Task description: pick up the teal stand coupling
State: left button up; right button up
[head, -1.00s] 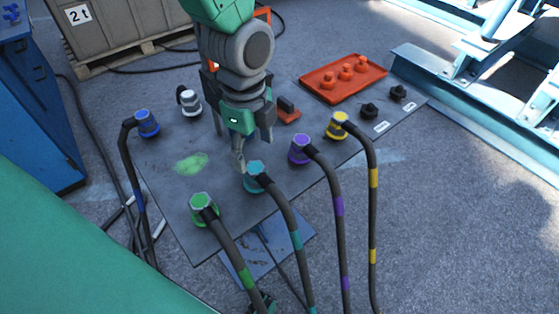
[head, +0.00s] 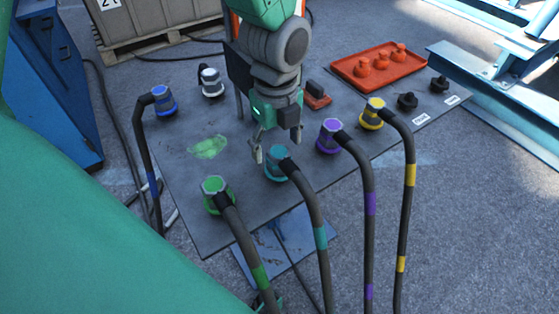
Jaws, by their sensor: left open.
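The teal stand coupling (head: 277,165) sits upright on the dark grey table, with a black cable bending from its top toward the front right. My left gripper (head: 277,143) is open and empty just behind it. One finger is at the coupling's left side and the other is behind it to the right. I cannot tell whether the near finger touches it. My right gripper is not in view.
A green coupling (head: 215,195) stands front left and a purple one (head: 330,137) to the right, both with cables. Yellow (head: 371,115), blue (head: 164,102) and white (head: 211,83) couplings stand farther off. A red tray (head: 352,80) lies at the back right.

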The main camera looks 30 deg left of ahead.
aim_at(280, 153)
pick_arm(q)
jog(key=f, duration=0.1)
jog(key=f+b, duration=0.1)
jog(key=f, duration=0.2)
jog(key=shift+w+d+b, duration=0.1)
jog(key=shift+d+b, duration=0.2)
jog(key=shift+d, duration=0.05)
jog(key=shift+r, duration=0.1)
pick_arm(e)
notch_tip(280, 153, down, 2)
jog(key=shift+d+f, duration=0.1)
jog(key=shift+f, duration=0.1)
pick_arm(q)
jog(key=c, duration=1.4)
